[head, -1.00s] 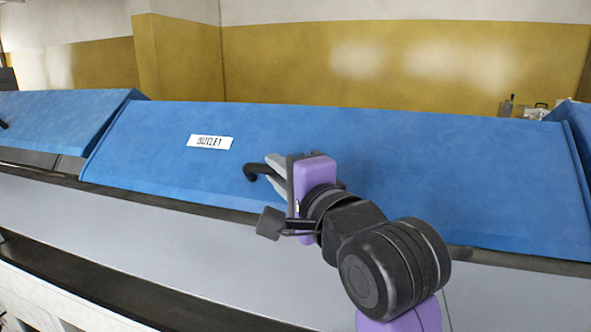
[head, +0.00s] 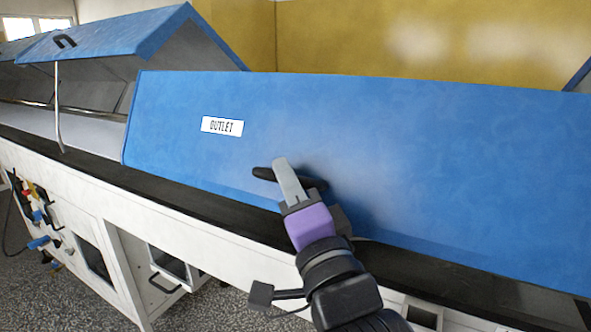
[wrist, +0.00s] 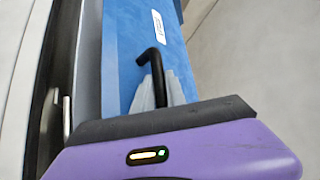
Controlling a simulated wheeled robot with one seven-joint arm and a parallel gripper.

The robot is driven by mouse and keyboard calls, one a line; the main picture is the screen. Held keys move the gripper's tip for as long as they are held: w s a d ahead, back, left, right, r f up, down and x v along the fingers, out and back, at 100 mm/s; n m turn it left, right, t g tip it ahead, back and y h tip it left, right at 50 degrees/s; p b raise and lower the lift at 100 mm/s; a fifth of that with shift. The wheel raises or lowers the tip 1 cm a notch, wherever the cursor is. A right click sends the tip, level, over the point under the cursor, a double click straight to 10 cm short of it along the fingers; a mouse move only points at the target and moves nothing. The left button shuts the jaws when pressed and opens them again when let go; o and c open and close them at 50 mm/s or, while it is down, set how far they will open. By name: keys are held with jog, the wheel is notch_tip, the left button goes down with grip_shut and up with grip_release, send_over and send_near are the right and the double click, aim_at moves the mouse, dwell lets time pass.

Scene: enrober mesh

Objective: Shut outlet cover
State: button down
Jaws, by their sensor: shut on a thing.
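The outlet cover (head: 430,160) is a long blue sloping panel with a white OUTLET label (head: 222,126). In the head view its lower edge lies close along the dark rail; I cannot tell whether it touches. Its black bar handle (head: 263,173) is low on the panel, right of the label. My gripper (head: 287,180) is shut on the handle, its grey fingers covering the handle's middle. In the wrist view the black handle (wrist: 153,56) bends up between the grey fingers (wrist: 160,90), with the blue cover (wrist: 125,60) behind it.
Left of it, another blue cover (head: 110,35) stands raised on a thin metal prop (head: 57,105). The white machine body (head: 90,205) runs below the black rail (head: 190,185), with hoses and fittings (head: 42,220) at left. Speckled floor is open in front.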

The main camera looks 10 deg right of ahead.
jog(key=f+b, duration=0.2)
jog(key=f, duration=0.1)
jog(key=f+b, duration=0.1)
jog(key=f, duration=0.1)
jog(key=shift+s+a+f, duration=0.25)
jog(key=shift+s+a, duration=0.05)
jog(key=shift+s, duration=0.1)
jog(key=shift+f+b, duration=0.5)
jog(key=shift+f, duration=0.5)
jog(key=c, duration=1.6)
grip_release()
jog(key=shift+c, duration=0.2)
jog(key=shift+s, duration=0.1)
jog(key=v, duration=0.7)
jog(key=shift+s+r, duration=0.25)
jog(key=shift+s, duration=0.2)
